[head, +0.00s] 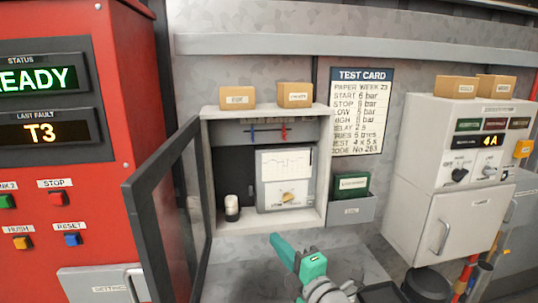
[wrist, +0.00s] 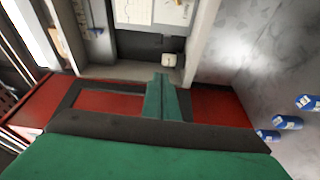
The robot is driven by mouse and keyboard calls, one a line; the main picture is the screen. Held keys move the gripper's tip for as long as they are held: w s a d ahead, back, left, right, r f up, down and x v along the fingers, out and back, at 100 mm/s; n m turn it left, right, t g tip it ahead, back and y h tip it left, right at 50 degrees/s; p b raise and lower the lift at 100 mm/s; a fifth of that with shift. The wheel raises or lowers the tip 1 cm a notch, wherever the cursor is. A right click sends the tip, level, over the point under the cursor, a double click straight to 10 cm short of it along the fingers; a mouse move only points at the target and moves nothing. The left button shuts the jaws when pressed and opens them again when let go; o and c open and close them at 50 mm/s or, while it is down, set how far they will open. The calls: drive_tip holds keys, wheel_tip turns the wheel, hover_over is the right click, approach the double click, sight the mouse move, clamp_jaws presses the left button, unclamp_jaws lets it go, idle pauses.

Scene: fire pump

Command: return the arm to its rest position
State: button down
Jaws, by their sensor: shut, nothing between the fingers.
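My gripper (head: 284,247) is teal and stands in front of the lower edge of the open recorder cabinet (head: 222,216) in the head view. Its fingers are together with nothing visible between them. In the wrist view the closed fingers (wrist: 163,97) point toward the cabinet's lower part. My grey wrist shows below the gripper in the head view; most of the arm is out of frame.
The cabinet's dark-framed door (head: 143,240) stands open to the left. Inside are a chart recorder (head: 285,165) and a small white-capped jar (head: 231,207). A red panel (head: 120,130) is left; a grey control box (head: 415,215) and dark bucket (head: 428,284) are right.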

drive_tip(key=s+f+m+t+h, duration=0.1)
drive_tip(key=s+f+m+h, duration=0.25)
drive_tip(key=f+m, duration=0.85)
drive_tip(key=s+f+m+h, duration=0.45)
drive_tip(key=s+f, duration=0.65)
drive_tip(key=f, duration=0.5)
drive_tip(key=s+f+m, duration=0.1)
drive_tip(key=s+m, duration=0.1)
drive_tip(key=s, duration=0.7)
drive_tip(key=s+a+f+m+g, duration=0.1)
drive_tip(key=s+m, duration=0.1)
drive_tip(key=s, duration=0.8)
drive_tip(key=s+a+f+m, duration=0.1)
drive_tip(key=s+m, duration=0.1)
drive_tip(key=s, duration=0.8)
drive_tip(key=shift+a+f+m, duration=0.25)
drive_tip(key=shift+f+m, duration=0.1)
drive_tip(key=shift+f, duration=0.05)
